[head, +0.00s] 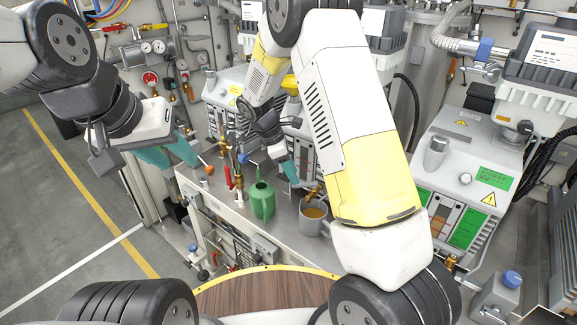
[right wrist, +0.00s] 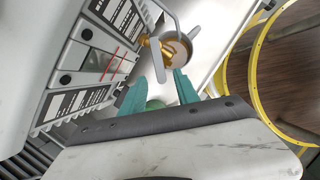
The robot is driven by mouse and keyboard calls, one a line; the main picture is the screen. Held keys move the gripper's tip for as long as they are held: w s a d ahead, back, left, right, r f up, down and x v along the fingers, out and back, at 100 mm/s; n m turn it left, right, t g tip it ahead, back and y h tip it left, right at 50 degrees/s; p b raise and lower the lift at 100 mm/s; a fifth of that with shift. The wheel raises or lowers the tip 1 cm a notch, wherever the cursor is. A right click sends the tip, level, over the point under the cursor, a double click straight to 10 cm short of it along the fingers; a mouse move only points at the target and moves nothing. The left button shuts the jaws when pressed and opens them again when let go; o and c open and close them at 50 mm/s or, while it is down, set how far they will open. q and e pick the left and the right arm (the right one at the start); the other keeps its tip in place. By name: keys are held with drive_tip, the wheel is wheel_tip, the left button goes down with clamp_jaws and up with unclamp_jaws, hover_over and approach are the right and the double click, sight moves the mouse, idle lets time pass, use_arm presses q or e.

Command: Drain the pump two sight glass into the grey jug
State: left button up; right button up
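The grey jug (head: 313,218) stands on the bench with brown-amber liquid in it; it also shows in the right wrist view (right wrist: 190,34). A brass drain tap (head: 313,194) is directly above it, close to its rim. The tap also shows in the right wrist view (right wrist: 152,46). The middle pump's front panel with its sight glass (head: 302,152) is partly hidden by my right arm. My right gripper (head: 289,174) is near the tap, with fingers apart and nothing seen held between them (right wrist: 158,88). My left gripper (head: 172,152) is raised at the left, fingers apart and empty.
A green oil can (head: 262,199) stands left of the jug. Brass fittings and a red-handled valve (head: 228,177) rise behind it. Another pump (head: 465,170) is at the right. A round wooden table top (head: 265,295) with a yellow rim is in front. The floor at left is clear.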

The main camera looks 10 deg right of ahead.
sight(305, 186)
drive_tip(key=shift+x, duration=1.5)
clamp_jaws()
